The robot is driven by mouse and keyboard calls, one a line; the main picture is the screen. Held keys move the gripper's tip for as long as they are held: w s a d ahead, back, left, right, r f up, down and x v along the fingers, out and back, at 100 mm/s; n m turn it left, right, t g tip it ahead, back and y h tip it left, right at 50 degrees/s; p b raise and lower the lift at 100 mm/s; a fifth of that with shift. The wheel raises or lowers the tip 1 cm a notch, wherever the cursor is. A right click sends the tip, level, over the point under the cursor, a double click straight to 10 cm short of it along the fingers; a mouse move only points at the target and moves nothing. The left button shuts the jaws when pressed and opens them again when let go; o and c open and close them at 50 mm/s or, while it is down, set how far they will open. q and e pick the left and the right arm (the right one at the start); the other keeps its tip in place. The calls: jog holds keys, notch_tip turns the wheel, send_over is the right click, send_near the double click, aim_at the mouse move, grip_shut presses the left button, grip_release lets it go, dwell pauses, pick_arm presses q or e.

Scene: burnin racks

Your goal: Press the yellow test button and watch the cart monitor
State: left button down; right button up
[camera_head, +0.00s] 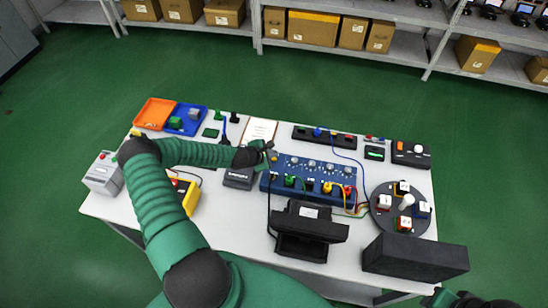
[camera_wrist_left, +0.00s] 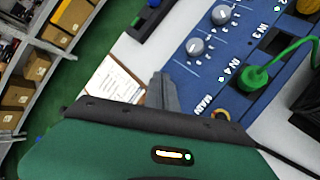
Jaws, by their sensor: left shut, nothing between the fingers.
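My left gripper (camera_head: 268,148) is shut and empty at the back left corner of the blue panel (camera_head: 312,172). In the left wrist view its grey fingers (camera_wrist_left: 165,92) lie together beside the blue panel's edge. A small yellowish spot (camera_head: 274,156) shows on the panel close to the fingertips; I cannot tell whether it is the test button or whether they touch. A black monitor-like unit (camera_head: 305,228) stands in front of the panel, its screen not visible. Part of my right arm's end (camera_head: 440,298) shows at the bottom right, its fingers not discernible.
A yellow meter (camera_head: 186,196), orange tray (camera_head: 153,112) and blue tray (camera_head: 186,119) are at left. A round dark turntable (camera_head: 383,217) with several blocks and a black box (camera_head: 415,257) are at right. Cables cross the panel. A paper sheet (camera_head: 259,130) lies behind the gripper.

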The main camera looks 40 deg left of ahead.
aim_at(272, 161)
pick_arm(q)
notch_tip(272, 161, up, 5)
jog(key=p, duration=0.3)
jog(key=shift+p, duration=0.4)
dwell(0.5)
